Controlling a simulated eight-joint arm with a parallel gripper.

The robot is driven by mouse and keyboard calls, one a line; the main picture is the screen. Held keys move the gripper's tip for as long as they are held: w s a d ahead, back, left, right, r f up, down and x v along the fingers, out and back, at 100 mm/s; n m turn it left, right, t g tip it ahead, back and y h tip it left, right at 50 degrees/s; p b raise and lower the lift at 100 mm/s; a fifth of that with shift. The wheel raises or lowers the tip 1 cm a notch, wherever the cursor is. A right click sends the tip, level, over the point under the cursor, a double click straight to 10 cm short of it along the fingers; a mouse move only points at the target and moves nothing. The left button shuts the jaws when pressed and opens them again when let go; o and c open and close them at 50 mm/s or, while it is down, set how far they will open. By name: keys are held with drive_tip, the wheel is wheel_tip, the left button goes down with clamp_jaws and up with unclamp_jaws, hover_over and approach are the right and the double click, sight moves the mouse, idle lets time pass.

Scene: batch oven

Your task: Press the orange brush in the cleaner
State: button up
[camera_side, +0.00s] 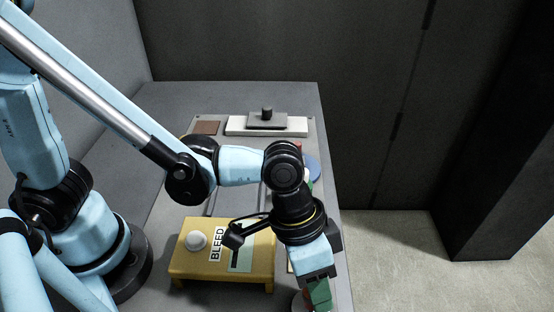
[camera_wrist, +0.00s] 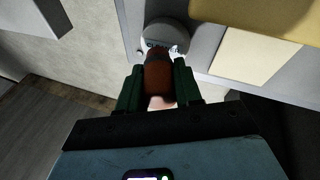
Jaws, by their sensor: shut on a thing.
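My gripper (camera_wrist: 158,74) has green fingers shut on the orange brush (camera_wrist: 159,84), whose reddish-orange body shows between them in the wrist view. The cleaner (camera_wrist: 166,34) is a round, pale grey piece with partly hidden lettering, just past the brush. The brush's far end overlaps the cleaner's near edge in that picture; I cannot tell whether they touch. In the side view my gripper (camera_side: 320,294) points down at the table's front right, beside a round rim (camera_side: 298,300) cut by the frame. The brush is mostly hidden there.
A yellow box marked BLEED (camera_side: 190,264) with a white knob stands left of my gripper. A beige square (camera_wrist: 258,56) lies near the cleaner. A blue disc (camera_side: 314,168) is partly hidden behind my arm. A dark block on a white slab (camera_side: 239,126) sits at the back. The table's right edge is close.

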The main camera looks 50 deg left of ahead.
drive_tip(key=shift+f, duration=0.6)
idle(1.4)
drive_tip(key=shift+r, duration=3.55)
drive_tip(key=w+a+r+n, duration=0.2)
drive_tip(key=w+a, duration=0.1)
drive_tip(key=a, duration=0.6)
drive_tip(key=w+a+r+n+t, duration=0.1)
drive_tip(key=w+a+r+n, duration=0.1)
drive_tip(key=a, duration=0.8)
drive_tip(key=w+a+r+n+t, duration=0.1)
drive_tip(key=w+a+r, duration=0.2)
drive_tip(key=w+a, duration=0.3)
drive_tip(key=shift+a+r+n+y, duration=0.15)
drive_tip(key=shift+a+r+n, duration=0.05)
drive_tip(key=shift+a, duration=0.7)
drive_tip(key=shift+a+r+n+y, duration=0.15)
drive_tip(key=shift+a+n, duration=0.05)
drive_tip(key=shift+a, duration=0.7)
